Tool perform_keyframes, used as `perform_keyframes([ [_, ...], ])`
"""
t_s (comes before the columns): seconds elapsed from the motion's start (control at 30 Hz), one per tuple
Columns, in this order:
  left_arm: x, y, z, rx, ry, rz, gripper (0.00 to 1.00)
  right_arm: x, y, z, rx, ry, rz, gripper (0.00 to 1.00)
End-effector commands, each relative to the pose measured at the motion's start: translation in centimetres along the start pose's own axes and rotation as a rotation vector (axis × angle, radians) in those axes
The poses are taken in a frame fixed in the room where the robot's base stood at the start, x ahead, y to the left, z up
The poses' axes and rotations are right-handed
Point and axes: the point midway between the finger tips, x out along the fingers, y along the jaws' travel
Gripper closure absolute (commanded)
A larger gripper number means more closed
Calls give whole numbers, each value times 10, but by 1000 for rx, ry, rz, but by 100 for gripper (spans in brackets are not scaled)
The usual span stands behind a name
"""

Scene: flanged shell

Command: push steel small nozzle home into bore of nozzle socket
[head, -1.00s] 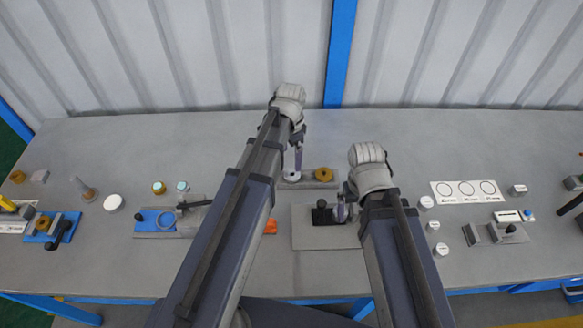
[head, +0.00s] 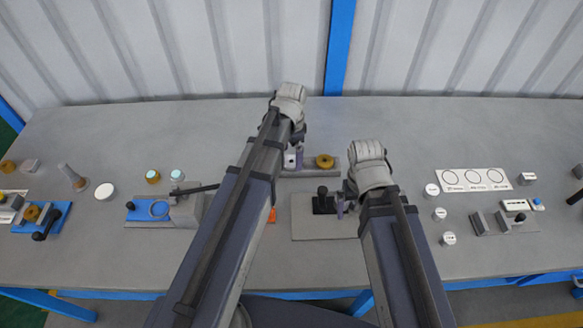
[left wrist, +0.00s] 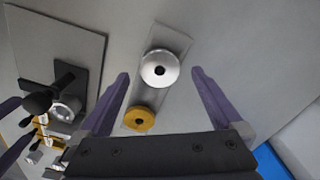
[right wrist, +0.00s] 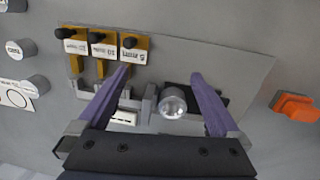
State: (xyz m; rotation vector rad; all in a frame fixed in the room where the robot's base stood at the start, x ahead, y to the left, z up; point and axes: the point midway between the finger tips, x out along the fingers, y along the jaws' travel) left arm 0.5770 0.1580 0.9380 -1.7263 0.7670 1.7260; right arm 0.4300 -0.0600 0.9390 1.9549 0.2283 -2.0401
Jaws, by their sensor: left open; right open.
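The steel small nozzle, seemingly the silver flanged disc with a dark central hole (left wrist: 152,72), stands on a narrow grey bar (left wrist: 179,42). My left gripper (left wrist: 160,75) is open above it, one finger on either side, not closed on it. In the head view the nozzle (head: 289,161) is partly hidden by my left arm. A round steel piece (right wrist: 172,103), perhaps the nozzle socket, sits in a fixture by a black block. My right gripper (right wrist: 161,74) is open around or above this piece; contact cannot be told. Its bore is not clear.
A brass ring (left wrist: 139,119) shares the bar with the nozzle. The fixture stands on a grey plate (head: 308,228). Black-knobbed yellow labelled parts (right wrist: 103,47) line the plate's edge in the right wrist view. An orange block (right wrist: 294,106) lies beyond the plate.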

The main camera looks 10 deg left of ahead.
Motion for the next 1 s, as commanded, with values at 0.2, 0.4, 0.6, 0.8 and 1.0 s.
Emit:
perform_keyframes([
  [0.2,25,0,0,0,0,0,0,24,-2,-1,0,0,0,0],
  [0.4,23,0,0,0,0,0,0,22,-2,-1,0,0,0,0],
  [0.6,23,0,0,0,0,0,18,22,-2,-1,0,0,0,0],
  [0.8,23,0,0,0,0,0,40,22,-2,-1,0,0,0,0],
  [1.0,23,0,0,0,0,0,63,22,-2,-1,0,0,0,0],
])
